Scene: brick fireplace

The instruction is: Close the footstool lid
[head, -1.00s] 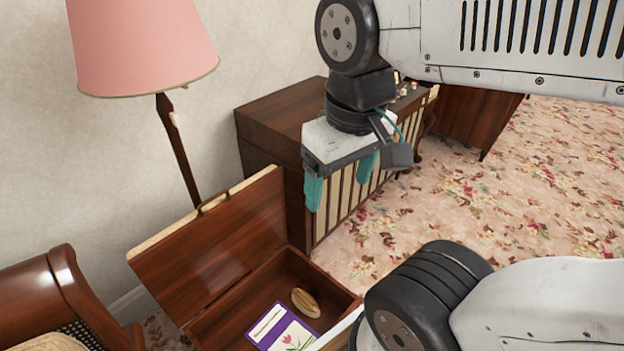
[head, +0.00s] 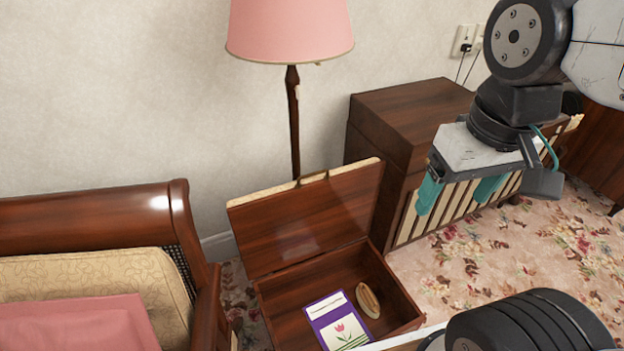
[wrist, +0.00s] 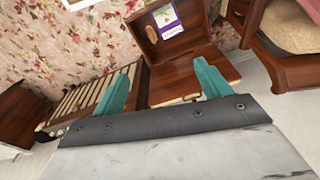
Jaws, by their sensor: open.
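The footstool (head: 400,293) is a dark wooden box standing open on the floor. Its lid (head: 310,222) is raised and leans back towards the wall, with a pale padded edge and a small dark handle at its top edge. Inside the box lie a purple and white packet with a tulip (head: 338,322) and a wooden oval brush (head: 368,300). My gripper (head: 458,192), with teal fingers, is open and empty, up and to the right of the lid, apart from it. In the wrist view the lid (wrist: 218,62) and box show beyond the open fingers (wrist: 165,85).
A pink-shaded floor lamp (head: 293,125) stands behind the lid. A wooden cabinet with a slatted front (head: 410,115) stands right of the footstool. A wooden armchair with cushions (head: 95,285) is close on the left. Floral carpet (head: 455,255) is open at the right.

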